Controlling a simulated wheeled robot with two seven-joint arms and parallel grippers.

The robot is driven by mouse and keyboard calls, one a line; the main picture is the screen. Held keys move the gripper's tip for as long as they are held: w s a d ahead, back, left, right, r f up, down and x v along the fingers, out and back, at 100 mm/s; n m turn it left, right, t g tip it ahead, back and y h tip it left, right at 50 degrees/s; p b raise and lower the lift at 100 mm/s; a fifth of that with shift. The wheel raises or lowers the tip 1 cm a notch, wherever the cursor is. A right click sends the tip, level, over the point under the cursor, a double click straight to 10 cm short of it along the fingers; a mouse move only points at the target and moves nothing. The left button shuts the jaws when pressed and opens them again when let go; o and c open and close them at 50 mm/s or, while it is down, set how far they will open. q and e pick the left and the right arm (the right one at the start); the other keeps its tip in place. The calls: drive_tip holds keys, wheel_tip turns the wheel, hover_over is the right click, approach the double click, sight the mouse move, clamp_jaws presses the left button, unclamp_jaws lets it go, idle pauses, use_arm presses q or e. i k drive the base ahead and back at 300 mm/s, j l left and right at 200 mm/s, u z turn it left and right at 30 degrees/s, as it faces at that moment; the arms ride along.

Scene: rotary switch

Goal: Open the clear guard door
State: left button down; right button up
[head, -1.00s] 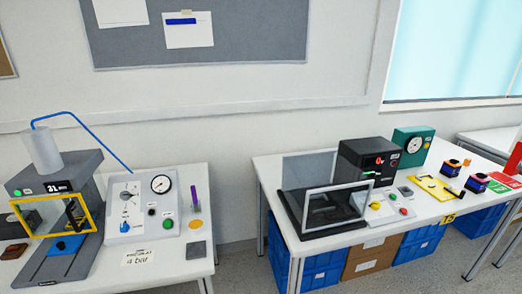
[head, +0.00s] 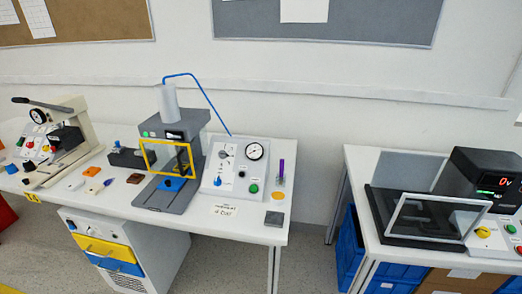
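A grey press (head: 180,165) stands on the left table, with a white cylinder (head: 168,102) on top and a blue hose. At its front is a clear guard with a yellow frame (head: 169,158); it appears to cover the press opening. A blue block (head: 172,184) sits at the base below it. On the right table, another clear panel with a light grey frame (head: 436,217) leans over a black tray-like base (head: 384,216). I cannot tell from the picture which of the two the task names. Neither of my grippers is in view.
A control panel (head: 236,170) with a gauge, blue knob and buttons stands right of the press. A beige lever machine (head: 68,145) is at the far left. A black 0 V meter box (head: 482,178) stands on the right table. A floor gap separates the tables.

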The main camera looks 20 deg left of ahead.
sight(182, 174)
drive_tip(key=u, duration=1.55)
drive_tip(key=i+z, duration=0.2)
drive_tip(key=k+l, duration=0.05)
drive_tip(key=k, duration=0.05)
